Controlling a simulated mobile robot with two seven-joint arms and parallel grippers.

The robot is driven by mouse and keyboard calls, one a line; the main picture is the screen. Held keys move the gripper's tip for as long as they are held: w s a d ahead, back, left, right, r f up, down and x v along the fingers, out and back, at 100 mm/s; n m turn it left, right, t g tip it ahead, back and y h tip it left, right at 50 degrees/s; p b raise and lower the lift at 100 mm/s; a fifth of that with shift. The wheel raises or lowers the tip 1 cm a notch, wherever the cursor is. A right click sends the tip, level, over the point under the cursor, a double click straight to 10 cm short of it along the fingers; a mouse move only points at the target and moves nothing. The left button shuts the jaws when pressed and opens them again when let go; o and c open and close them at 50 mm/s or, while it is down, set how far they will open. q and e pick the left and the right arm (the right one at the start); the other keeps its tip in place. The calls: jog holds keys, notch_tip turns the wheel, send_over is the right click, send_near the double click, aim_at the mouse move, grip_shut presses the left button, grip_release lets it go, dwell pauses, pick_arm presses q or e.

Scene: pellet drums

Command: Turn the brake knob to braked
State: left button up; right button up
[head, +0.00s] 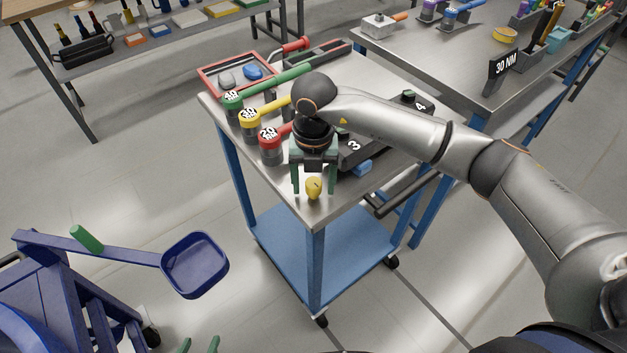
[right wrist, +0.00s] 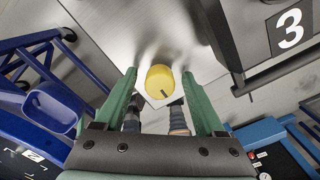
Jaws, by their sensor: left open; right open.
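The brake knob (head: 313,188) is a yellow round knob near the front corner of the steel cart top. In the right wrist view the knob (right wrist: 159,80) sits on a white plate (right wrist: 160,99); a short dark mark on its face points toward the lower right of the picture. Any lettering on the plate is not readable. My right gripper (head: 314,190) is open with its green fingers pointing down, one on each side of the knob; the right wrist view shows gaps between fingers and knob. My left gripper (head: 199,345) shows only its green fingertips, apart, at the bottom edge.
Red, yellow and green torque wrenches (head: 270,143) stand left of my right gripper. A dark block marked 3 (head: 353,150) is close on its right. A red-rimmed tray (head: 212,88) lies behind. A blue frame with a scoop (head: 196,265) stands at lower left.

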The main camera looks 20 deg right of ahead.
jog(key=shift+c, duration=0.3)
grip_shut()
dwell(0.3)
